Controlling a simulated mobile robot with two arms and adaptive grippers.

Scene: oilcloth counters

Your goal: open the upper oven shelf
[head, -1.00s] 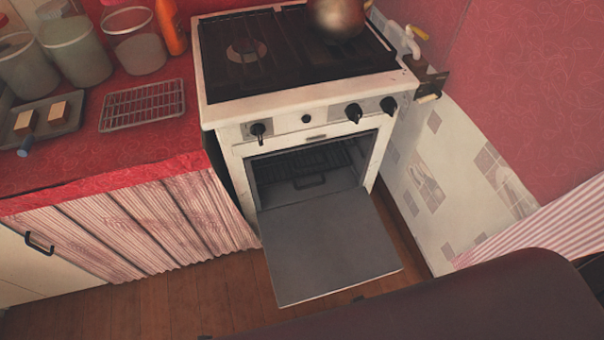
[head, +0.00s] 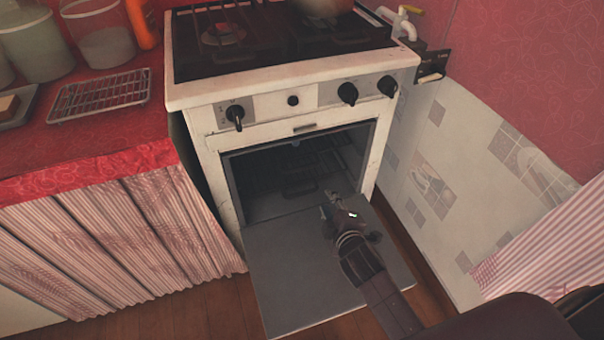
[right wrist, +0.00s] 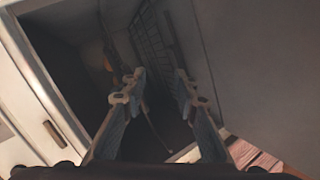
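The white oven (head: 205,150) stands with its grey door (head: 300,275) folded down and open. Inside the dark cavity are wire shelves (head: 285,165), with a dark handle (head: 300,190) low at the front. The shelves are dim, and I cannot clearly separate upper from lower. A rack (right wrist: 155,40) also shows in the right wrist view. My right gripper (head: 335,200) is above the open door, just in front of the cavity, pointing in. In the right wrist view its fingers (right wrist: 155,95) are apart with nothing clearly between them. My left gripper is not in view.
A tiled wall (head: 440,180) stands close on the right of the oven. A curtained counter (head: 130,240) is on the left, with a wire rack (head: 100,95) and jars on top. Black knobs (head: 347,94) stick out above the opening.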

